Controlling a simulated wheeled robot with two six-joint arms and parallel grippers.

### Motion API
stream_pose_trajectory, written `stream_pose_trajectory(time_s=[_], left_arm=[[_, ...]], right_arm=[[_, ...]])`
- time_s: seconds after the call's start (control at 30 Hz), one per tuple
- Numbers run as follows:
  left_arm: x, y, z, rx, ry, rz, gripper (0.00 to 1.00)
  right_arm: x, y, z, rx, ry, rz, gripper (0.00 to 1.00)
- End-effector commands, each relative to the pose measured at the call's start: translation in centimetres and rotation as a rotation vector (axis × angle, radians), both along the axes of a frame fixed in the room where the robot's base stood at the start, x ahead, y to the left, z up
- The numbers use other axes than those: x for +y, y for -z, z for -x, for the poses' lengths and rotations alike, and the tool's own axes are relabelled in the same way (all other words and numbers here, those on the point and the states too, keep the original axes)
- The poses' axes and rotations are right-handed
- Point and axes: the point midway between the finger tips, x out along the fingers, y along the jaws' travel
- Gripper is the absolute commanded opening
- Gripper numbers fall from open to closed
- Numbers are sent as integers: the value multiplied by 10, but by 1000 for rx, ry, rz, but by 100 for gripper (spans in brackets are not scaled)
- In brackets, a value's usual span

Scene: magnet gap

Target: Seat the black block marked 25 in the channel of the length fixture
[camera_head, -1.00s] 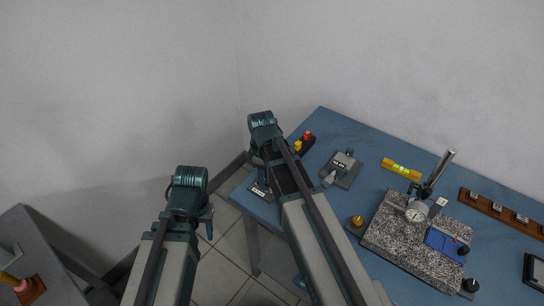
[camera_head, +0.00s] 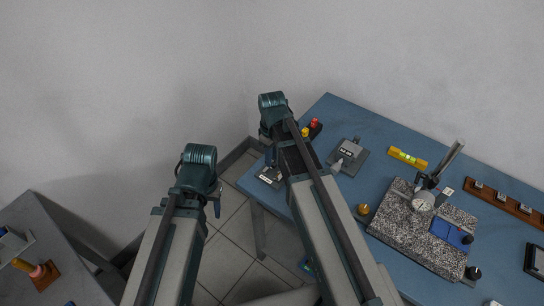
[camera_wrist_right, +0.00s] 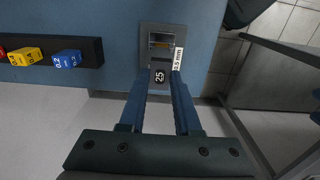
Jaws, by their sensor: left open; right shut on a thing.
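The black block marked 25 (camera_wrist_right: 160,77) is between the fingertips of my right gripper (camera_wrist_right: 160,80), which is shut on it. It is at the near edge of the grey length fixture (camera_wrist_right: 150,32), in line with its opening. I cannot tell whether it touches the fixture. The fixture also shows at the table's left corner in the head view (camera_head: 268,177), partly behind my right arm; the block is hidden there. My left gripper (camera_head: 217,207) is open, mostly hidden behind its wrist, away from the table.
A black rack (camera_wrist_right: 90,50) with coloured blocks stands left of the fixture in the right wrist view. A grey device (camera_head: 347,155), yellow level (camera_head: 407,157) and granite plate (camera_head: 400,215) with dial gauge (camera_head: 423,201) occupy the blue table. Floor lies beyond its edge.

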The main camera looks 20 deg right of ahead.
Motion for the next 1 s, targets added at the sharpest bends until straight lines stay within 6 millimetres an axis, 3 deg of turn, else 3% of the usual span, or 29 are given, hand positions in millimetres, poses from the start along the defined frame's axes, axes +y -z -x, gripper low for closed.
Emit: stream_pose_trajectory(time_s=[0.7,1.0], left_arm=[[0,47,0,0,0,0,50],[0,56,0,0,0,0,50]], right_arm=[[0,47,0,0,-1,0,0],[0,56,0,0,-1,0,0]])
